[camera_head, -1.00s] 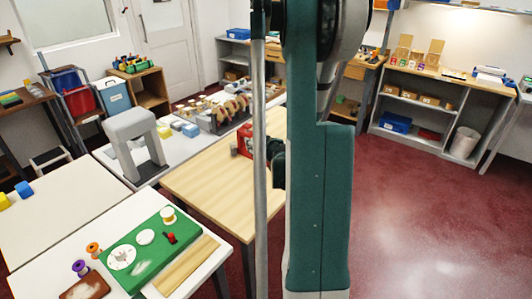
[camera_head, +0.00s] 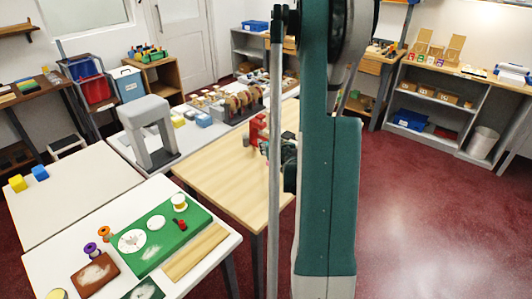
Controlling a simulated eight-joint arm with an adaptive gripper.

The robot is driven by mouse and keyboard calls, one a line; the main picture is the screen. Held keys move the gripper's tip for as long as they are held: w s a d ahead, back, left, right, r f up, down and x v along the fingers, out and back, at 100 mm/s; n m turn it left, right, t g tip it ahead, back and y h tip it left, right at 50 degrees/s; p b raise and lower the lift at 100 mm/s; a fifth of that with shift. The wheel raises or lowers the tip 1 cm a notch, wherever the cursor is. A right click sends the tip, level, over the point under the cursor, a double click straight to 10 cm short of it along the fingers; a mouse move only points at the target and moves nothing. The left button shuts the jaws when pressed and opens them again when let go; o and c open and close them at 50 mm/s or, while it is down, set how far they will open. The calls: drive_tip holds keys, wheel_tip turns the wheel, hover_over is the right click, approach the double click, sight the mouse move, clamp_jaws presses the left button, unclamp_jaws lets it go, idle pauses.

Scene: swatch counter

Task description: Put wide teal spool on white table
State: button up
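I cannot make out a wide teal spool for certain. A small teal-green and dark shape (camera_head: 265,148) shows beside my column, next to a red object (camera_head: 257,130) over the wooden table; I cannot tell whether it is the spool or part of my gripper. My gripper's fingers are mostly hidden behind my column. A white table (camera_head: 215,262) stands at front left. On it are a green board (camera_head: 178,238) with a white spool (camera_head: 180,202), an orange-and-dark spool (camera_head: 105,233) and a purple spool (camera_head: 90,250).
The wooden table (camera_head: 215,185) has much bare top. A pale table (camera_head: 75,205) at left holds yellow and blue blocks. A grey arch-shaped stand (camera_head: 147,130) is behind it. Shelves (camera_head: 440,110) line the back right; the red floor at right is clear.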

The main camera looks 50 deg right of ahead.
drive_tip(key=shift+f, duration=0.1)
drive_tip(key=shift+f+b, duration=0.55)
drive_tip(key=shift+f, duration=1.25)
drive_tip(key=shift+f, duration=0.15)
drive_tip(key=o, duration=0.5)
drive_tip(key=shift+o, duration=0.2)
drive_tip(key=shift+s+r, duration=0.1)
drive_tip(key=shift+r, duration=0.2)
drive_tip(key=p+v, duration=0.2)
drive_tip(key=v, duration=0.9)
drive_tip(key=shift+s+a, duration=0.25)
drive_tip(key=shift+s, duration=0.05)
